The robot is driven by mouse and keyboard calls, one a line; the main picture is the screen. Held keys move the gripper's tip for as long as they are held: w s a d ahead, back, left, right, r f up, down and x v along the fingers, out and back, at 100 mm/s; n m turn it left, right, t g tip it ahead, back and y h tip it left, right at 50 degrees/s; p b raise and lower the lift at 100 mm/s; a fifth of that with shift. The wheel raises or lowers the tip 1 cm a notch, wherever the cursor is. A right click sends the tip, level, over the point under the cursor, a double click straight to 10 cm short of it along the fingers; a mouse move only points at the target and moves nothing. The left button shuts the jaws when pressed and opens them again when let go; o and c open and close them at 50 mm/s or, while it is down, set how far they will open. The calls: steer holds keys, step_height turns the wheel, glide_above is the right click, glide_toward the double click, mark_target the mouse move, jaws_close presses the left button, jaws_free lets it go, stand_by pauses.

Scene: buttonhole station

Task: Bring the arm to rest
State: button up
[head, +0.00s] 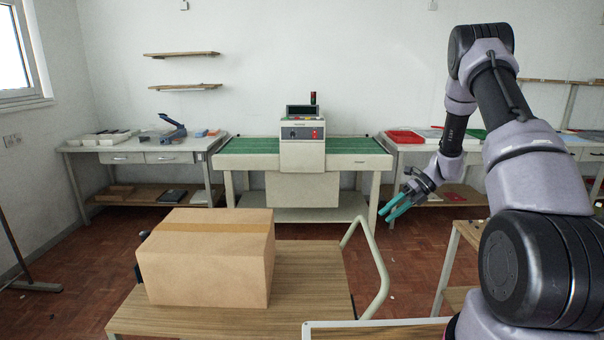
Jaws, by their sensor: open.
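My gripper (397,207) hangs in front of the right side of the machine table in the head view. Its two teal fingers are apart with nothing between them, so it is open and empty. My arm comes in from the right edge, rises to a bent elbow at the top right and slopes down to the gripper. The gripper appears clear of the tables and the cart; its exact distance from them is hard to tell.
A closed cardboard box (205,270) sits on a wooden cart (315,285) with a pale curved handle (378,265). A machine (303,140) stands on a green-topped table (248,146). Side tables flank it. A wooden stand (466,232) is at the right. Red-brown floor lies between.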

steer(key=s+a+r+n+t+h, duration=0.1)
steer(key=s+r+n, duration=0.25)
steer(key=r, duration=0.45)
steer(key=s+a+r+n+h, duration=0.1)
steer(key=s+r+n+h, duration=0.15)
steer(key=r+n, duration=0.45)
steer(key=s+a+r+n+t+h, duration=0.1)
steer(key=s+r+n, duration=0.25)
steer(key=r, duration=0.65)
steer(key=s+r+n+t+h, duration=0.1)
steer(key=s+r+n+t, duration=0.1)
steer(key=s, duration=0.4)
steer(key=s+r+n+t+h, duration=0.1)
steer(key=s+r+n+t, duration=0.1)
steer(key=s+r+n, duration=0.3)
steer(key=s+r+n+t+h, duration=0.1)
steer(key=s+r+n, duration=0.3)
steer(key=s, duration=0.5)
steer(key=n+t, duration=0.1)
steer(key=n, duration=0.1)
steer(key=shift+a+n, duration=0.15)
steer(key=shift+n, duration=0.25)
